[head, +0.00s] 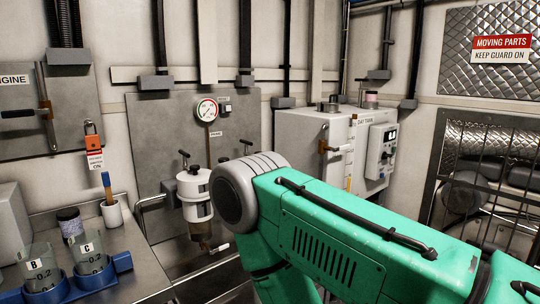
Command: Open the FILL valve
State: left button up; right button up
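No label reading FILL can be made out. A grey tank (312,130) marked DAY TANK stands on the back wall right of centre. A brass-coloured valve (323,140) with a pale lever handle (341,150) sticks out from its front. A white filter unit (195,196) hangs on the centre panel, with dark handles above it and another pale-handled valve (216,248) at its bottom. My green arm comes in from the lower right and hides the area below the tank. Neither of my grippers shows.
A pressure gauge (207,110) sits above the filter. A steel bench (128,257) at left holds beakers in a blue holder (92,278) and a cup with a brush (113,216). A grey control box (381,150) is on the tank's right side. A barred guard (490,185) closes the right.

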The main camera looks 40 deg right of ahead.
aim_at(340, 147)
jog(key=z, duration=1.25)
jog(key=i+l+z, duration=0.15)
jog(key=l, duration=0.2)
jog(key=l+z, duration=0.15)
jog(key=l, duration=0.2)
